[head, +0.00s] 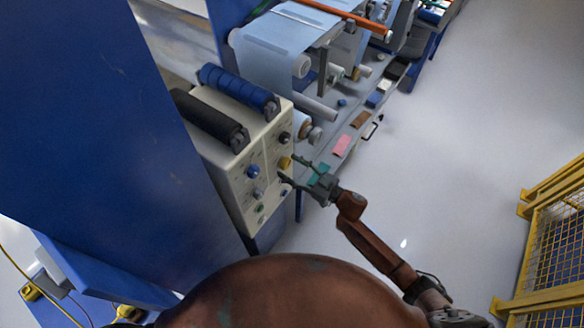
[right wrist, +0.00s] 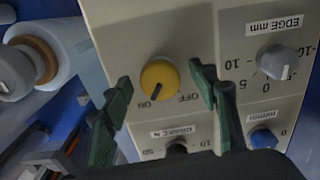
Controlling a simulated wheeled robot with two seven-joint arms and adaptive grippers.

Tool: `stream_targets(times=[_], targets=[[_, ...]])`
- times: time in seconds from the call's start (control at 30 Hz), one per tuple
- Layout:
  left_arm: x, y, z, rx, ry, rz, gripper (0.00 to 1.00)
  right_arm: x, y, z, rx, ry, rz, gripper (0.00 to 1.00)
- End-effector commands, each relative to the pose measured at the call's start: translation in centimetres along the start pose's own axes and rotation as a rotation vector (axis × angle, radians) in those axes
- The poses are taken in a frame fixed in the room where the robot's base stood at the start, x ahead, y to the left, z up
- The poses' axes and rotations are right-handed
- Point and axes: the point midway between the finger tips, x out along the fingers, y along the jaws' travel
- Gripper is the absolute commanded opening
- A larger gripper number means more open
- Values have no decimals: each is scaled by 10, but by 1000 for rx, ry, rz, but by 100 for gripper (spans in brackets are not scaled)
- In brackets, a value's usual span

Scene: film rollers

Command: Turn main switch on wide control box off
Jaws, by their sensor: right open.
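The wide control box (head: 231,183) is beige, with knobs on its front panel. Its main switch is a yellow round knob (right wrist: 160,72), also visible in the head view (head: 285,163). In the right wrist view the knob's dark pointer is directed down-left, toward the ON label; the OFF label is to its right. The labels appear upside down. My right gripper (head: 290,168) is in front of the panel, its dark green fingers (right wrist: 160,82) open on either side of the yellow knob. I cannot tell whether they touch it. My left gripper is not in view.
A grey EDGE mm knob (right wrist: 277,62) and a blue knob (right wrist: 263,139) are close to the right finger. A black roller (head: 208,119) and a blue roller (head: 238,90) lie atop the box. A yellow fence (head: 556,240) stands right; the floor (head: 450,150) between is clear.

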Motion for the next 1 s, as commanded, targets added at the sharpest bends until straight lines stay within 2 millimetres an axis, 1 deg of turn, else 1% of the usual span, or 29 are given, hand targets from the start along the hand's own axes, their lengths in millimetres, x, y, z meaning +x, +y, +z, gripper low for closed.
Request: stream_targets(times=[0.13,0.17,0.73,0.77,1.0], targets=[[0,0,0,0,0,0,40,0,0,0,0,0,1,54],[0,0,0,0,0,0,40,0,0,0,0,0,1,53],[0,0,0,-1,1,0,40,-1,0,0,0,0,0,14],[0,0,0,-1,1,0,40,-1,0,0,0,0,0,12],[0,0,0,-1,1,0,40,0,0,0,-25,0,-1,12]])
